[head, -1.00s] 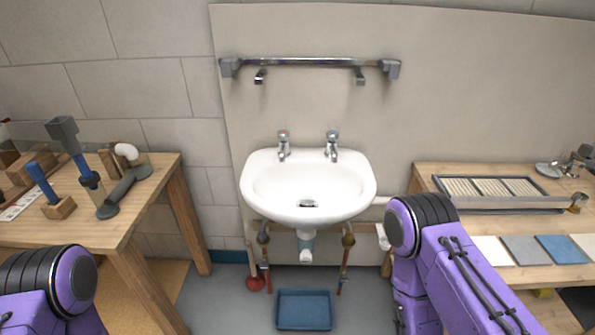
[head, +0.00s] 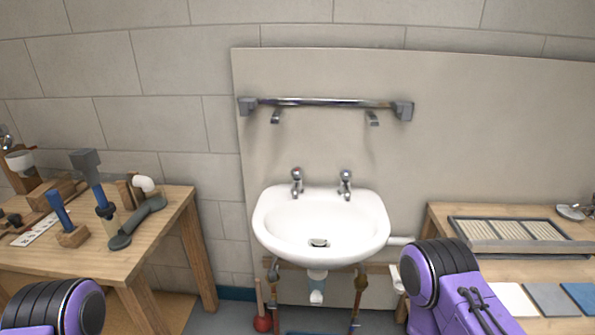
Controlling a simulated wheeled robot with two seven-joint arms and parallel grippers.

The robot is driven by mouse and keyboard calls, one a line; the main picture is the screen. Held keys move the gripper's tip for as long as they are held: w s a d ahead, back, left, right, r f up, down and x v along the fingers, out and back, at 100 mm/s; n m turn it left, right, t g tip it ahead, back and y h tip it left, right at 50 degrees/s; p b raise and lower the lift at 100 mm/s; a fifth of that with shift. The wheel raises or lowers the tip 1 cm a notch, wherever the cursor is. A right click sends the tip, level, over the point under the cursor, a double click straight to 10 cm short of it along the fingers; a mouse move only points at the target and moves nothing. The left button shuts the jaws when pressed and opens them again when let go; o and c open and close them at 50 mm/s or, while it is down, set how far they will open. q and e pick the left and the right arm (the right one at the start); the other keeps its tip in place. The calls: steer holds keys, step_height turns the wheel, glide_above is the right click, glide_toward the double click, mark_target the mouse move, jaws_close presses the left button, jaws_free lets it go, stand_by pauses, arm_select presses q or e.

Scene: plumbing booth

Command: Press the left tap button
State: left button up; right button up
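A white wall sink (head: 321,248) stands ahead in the middle of the head view. Its left tap (head: 297,182) is chrome, upright on the back rim, with a round button top that looks slightly reddish. The right tap (head: 345,185) is a similar chrome tap with a round top. Only purple and black links of my two arms show, at the lower left and lower right. Both grippers are out of the picture, so their fingers cannot be seen. Nothing of mine touches the taps.
A wooden bench (head: 165,222) with a mallet and pipe parts is at the left. Another bench (head: 440,217) with a slotted tray (head: 455,230) and coloured tiles is at the right. A metal rail (head: 325,102) is above the sink. A plunger (head: 262,322) stands below. The space before the taps is clear.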

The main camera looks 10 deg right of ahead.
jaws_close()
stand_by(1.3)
